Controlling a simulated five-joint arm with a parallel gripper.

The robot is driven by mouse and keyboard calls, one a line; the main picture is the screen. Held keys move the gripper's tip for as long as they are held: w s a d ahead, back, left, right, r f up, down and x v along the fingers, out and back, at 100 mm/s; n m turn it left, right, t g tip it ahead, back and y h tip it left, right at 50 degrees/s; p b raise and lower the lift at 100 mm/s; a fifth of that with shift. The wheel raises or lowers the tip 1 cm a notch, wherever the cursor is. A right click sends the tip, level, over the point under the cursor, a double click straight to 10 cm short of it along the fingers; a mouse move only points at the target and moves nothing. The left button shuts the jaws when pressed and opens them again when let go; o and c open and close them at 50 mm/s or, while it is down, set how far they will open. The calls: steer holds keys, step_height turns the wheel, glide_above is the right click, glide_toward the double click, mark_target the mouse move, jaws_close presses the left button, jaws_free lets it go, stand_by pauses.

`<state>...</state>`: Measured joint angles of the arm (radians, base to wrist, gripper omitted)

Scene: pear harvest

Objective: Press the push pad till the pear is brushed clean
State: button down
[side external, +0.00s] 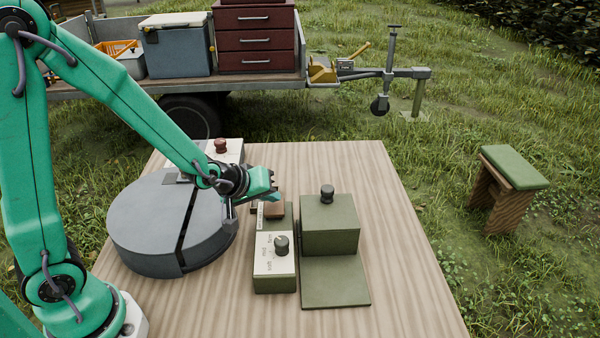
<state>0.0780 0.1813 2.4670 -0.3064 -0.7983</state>
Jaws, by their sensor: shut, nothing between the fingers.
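My teal gripper (272,187) is shut and empty above the middle of the table, pointing right. Just below its tip sits a small brown block (274,212) on a green base, possibly the push pad. I cannot tell whether the gripper touches it. A label strip stands at the block's left, partly behind the gripper. I see no pear or brush. A green box (329,226) with a dark knob on top stands to the right, on a flat green plate (334,281).
A control box (274,278) with a pale face and dark knob stands in front of the brown block. A round grey drum (150,222) with a dark slot fills the table's left. A pale box (232,149) with a brown knob is behind. The wooden table's (405,260) right side is clear.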

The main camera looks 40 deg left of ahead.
mark_target(270, 208)
steer(key=shift+f, duration=1)
stand_by(1.3)
steer(key=shift+r, duration=0.1)
stand_by(0.4)
steer(key=shift+r, duration=1.05)
steer(key=shift+r, duration=0.1)
steer(key=shift+r, duration=2.4)
